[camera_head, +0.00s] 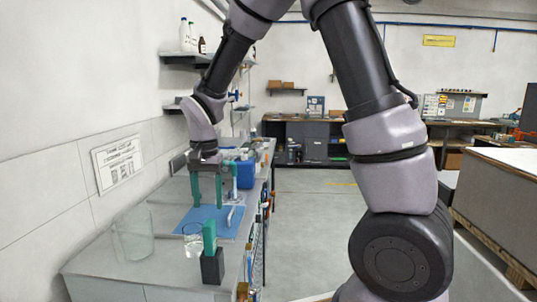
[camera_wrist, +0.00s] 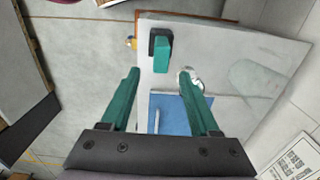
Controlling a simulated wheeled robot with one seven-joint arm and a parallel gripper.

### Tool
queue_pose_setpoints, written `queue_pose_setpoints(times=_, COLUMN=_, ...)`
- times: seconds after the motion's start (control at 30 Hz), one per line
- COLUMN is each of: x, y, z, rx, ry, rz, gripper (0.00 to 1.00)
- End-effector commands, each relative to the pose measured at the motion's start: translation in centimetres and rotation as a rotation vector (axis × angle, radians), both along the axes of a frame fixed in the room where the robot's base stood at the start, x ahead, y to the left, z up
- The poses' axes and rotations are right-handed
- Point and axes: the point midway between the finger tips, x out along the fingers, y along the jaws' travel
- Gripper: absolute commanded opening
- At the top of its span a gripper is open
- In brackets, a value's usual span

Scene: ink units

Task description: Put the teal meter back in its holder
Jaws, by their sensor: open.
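The teal meter (camera_head: 209,236) stands upright in its black holder (camera_head: 212,268) near the front end of the bench. The wrist view also shows the teal meter (camera_wrist: 162,55) against the black holder (camera_wrist: 155,38). How deep the meter sits is hidden by the holder. My gripper (camera_head: 207,204) points down over the blue mat, behind the meter, with its teal fingers apart and nothing between them. In the wrist view my gripper (camera_wrist: 162,74) is open, and the meter appears beyond the fingertips, apart from them.
A small glass beaker (camera_head: 193,241) stands beside the meter, and a larger glass vessel (camera_head: 134,234) stands at the left. A white item (camera_head: 231,216) lies on the blue mat (camera_head: 197,213). A blue container (camera_head: 245,174) stands farther back. The bench's right edge is close to the holder.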

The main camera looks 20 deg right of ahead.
Motion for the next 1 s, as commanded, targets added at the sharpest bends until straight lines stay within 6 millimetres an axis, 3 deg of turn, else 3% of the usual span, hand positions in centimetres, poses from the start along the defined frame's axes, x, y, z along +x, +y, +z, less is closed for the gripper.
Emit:
queue_pose_setpoints(times=0.13, x=0.3, y=-3.1, z=4.0, rx=0.058, ry=-0.049, rz=-0.018, gripper=0.62)
queue_pose_setpoints(times=0.27, x=-0.3, y=-7.8, z=9.3, rx=0.128, ry=-0.134, rz=-0.029, gripper=0.62)
queue_pose_setpoints(times=0.5, x=-4.6, y=-16.1, z=16.9, rx=0.205, ry=-0.336, rz=-0.033, gripper=0.62)
queue_pose_setpoints(times=0.7, x=-9.2, y=-20.6, z=20.2, rx=0.203, ry=-0.505, rz=-0.025, gripper=0.62)
queue_pose_setpoints(times=0.83, x=-11.3, y=-21.9, z=21.0, rx=0.187, ry=-0.574, rz=-0.019, gripper=0.62)
queue_pose_setpoints(times=1.0, x=-12.3, y=-22.4, z=21.3, rx=0.176, ry=-0.608, rz=-0.013, gripper=0.62)
